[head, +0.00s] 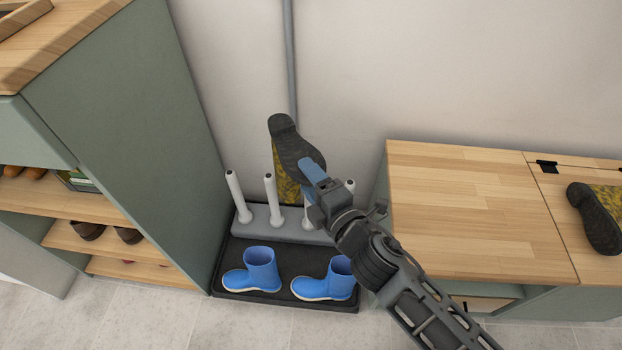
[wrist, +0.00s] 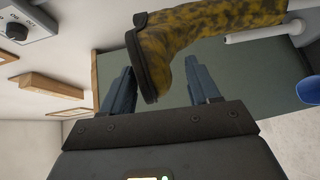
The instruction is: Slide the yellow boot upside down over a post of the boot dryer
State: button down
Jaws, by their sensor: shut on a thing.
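The yellow boot (head: 287,188), mottled with dark marks, is upside down with its dark sole up, above the boot dryer (head: 270,224). My gripper (head: 316,176) is shut on it. In the wrist view, the boot's foot (wrist: 165,55) is between the fingers of my gripper (wrist: 162,88), and its shaft runs to the upper right. The dryer has several upright white posts, among them a left one (head: 236,194) and one beside it (head: 271,196). The shaft's opening is hidden, so I cannot tell if a post is inside.
Two blue boots (head: 262,272) (head: 338,280) stand on the dryer's dark tray (head: 285,301). A green cabinet (head: 120,120) is close on the left. A wooden-topped bench (head: 470,210) is on the right, with another dark-soled yellow boot (head: 597,218) lying on it.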

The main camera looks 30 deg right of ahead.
aim_at(318, 158)
jog(key=shift+w+d+r+h, duration=0.2)
jog(key=shift+w+d+h, duration=0.15)
jog(key=shift+d, duration=0.4)
jog(key=shift+w+r+m+h, duration=0.4)
jog(key=shift+w+m+h, duration=0.15)
jog(key=shift+w, duration=0.15)
jog(key=shift+w+d+r+m+g+h+b, duration=0.15)
jog(key=shift+d+m+h+b, duration=0.2)
jog(key=shift+d+m+h, duration=0.2)
jog(key=shift+w+d+r+m+g+h+b, duration=0.15)
jog(key=shift+d+m+h+b, duration=0.15)
jog(key=shift+d+h, duration=0.25)
jog(key=shift+d+f, duration=0.1)
notch_tip(318, 158, down, 22)
jog(key=b, duration=1.6)
jog(key=shift+f, duration=0.15)
jog(key=shift+c, duration=0.9)
grip_release()
jog(key=shift+s, duration=0.1)
